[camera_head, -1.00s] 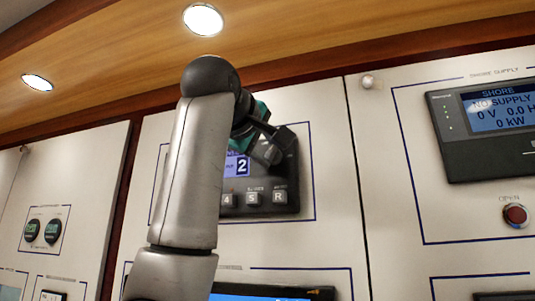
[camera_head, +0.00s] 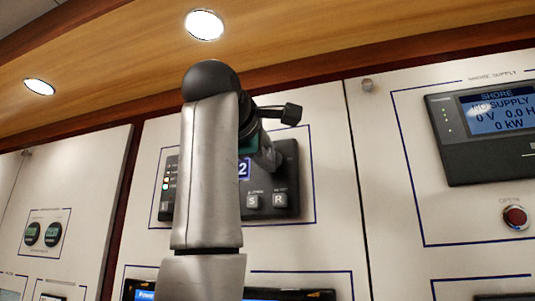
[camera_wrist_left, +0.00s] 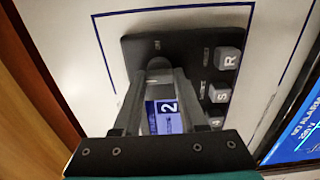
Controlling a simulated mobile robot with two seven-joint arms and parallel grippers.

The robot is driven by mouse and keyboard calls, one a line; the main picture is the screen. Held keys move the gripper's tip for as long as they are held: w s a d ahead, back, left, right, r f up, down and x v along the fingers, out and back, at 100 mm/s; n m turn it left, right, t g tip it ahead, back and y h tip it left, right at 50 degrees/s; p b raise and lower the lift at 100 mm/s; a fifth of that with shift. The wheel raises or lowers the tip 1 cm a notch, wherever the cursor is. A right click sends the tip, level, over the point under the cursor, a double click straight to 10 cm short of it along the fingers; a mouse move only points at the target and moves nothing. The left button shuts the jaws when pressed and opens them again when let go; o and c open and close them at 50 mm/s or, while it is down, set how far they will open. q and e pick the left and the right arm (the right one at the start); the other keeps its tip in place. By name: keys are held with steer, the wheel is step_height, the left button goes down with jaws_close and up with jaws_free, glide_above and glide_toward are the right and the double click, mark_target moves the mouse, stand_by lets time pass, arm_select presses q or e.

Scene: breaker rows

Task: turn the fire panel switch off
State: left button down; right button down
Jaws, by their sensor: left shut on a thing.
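The fire panel (camera_head: 290,180) is a dark box on a white wall panel, with a small blue screen showing a 2, indicator lights at its left and grey buttons marked S and R. It also shows in the left wrist view (camera_wrist_left: 193,45). My left gripper (camera_head: 276,161) is at the panel's upper right part, partly hidden by my arm. In the left wrist view my left gripper (camera_wrist_left: 158,70) has its fingers closed on the fire panel switch (camera_wrist_left: 158,63), a small grey knob mostly hidden between the fingertips. Its exact angle cannot be told. My right gripper is not in view.
A shore supply display (camera_head: 490,130) with a red button (camera_head: 516,217) below is at the right. Two round gauges (camera_head: 42,234) sit at the left. Another screen (camera_head: 290,294) is below the fire panel. A wooden ceiling with lamps (camera_head: 205,25) is above.

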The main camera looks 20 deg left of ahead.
arm_select(q)
steer(key=shift+c, duration=2.3)
jaws_free()
steer(key=s+b, duration=0.5)
steer(key=s, duration=1)
steer(key=shift+s+a, duration=0.15)
steer(key=shift+a, duration=0.15)
